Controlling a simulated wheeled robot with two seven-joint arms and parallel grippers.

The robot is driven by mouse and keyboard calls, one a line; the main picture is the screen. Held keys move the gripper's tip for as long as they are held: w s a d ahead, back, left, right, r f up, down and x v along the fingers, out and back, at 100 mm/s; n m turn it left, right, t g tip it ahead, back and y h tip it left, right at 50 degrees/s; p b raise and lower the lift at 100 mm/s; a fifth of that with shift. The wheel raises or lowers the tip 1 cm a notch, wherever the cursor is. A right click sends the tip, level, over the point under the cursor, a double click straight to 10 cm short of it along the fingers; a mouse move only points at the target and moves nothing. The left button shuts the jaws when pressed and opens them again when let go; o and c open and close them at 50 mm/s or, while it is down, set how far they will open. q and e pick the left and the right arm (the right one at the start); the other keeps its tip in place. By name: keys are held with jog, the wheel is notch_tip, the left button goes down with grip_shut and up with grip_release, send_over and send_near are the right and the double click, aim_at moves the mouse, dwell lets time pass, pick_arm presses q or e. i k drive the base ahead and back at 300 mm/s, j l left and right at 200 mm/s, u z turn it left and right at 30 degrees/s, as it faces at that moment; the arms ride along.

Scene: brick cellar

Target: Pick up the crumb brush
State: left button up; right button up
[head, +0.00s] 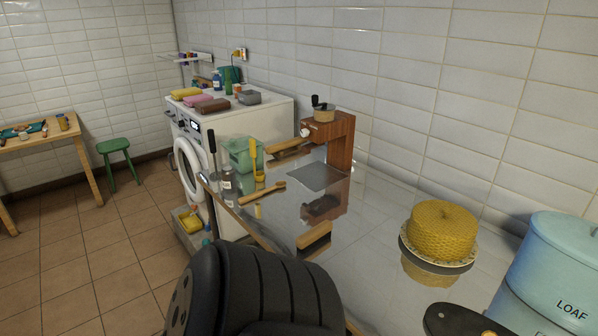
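I cannot tell for sure which thing is the crumb brush. A slim wooden tool (262,194), lying slantwise near the left edge of the shiny table, is brush-like in shape. A short tan and brown wooden piece (314,238) shows nearer to me, beside the table's front left; whether it has bristles is too small to tell. Large black ribbed parts of my own arm fill the bottom middle and hide the table behind them. Neither gripper's fingers show in the head view.
The reflective table (375,235) also bears a wooden stand (341,145), a green container (240,155), a bottle (227,180), a yellow cake (443,229) and a blue loaf tin (550,265). A washing machine (255,120) and green stool (113,146) stand beyond. The table's middle is fairly clear.

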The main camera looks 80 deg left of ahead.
aim_at(305, 242)
jog(key=u, duration=2.25)
jog(key=z, duration=1.1)
jog(key=k+j+u, duration=0.15)
jog(key=j, duration=0.2)
jog(key=k+j+u, duration=0.2)
jog(key=j, duration=0.15)
jog(key=i, duration=0.1)
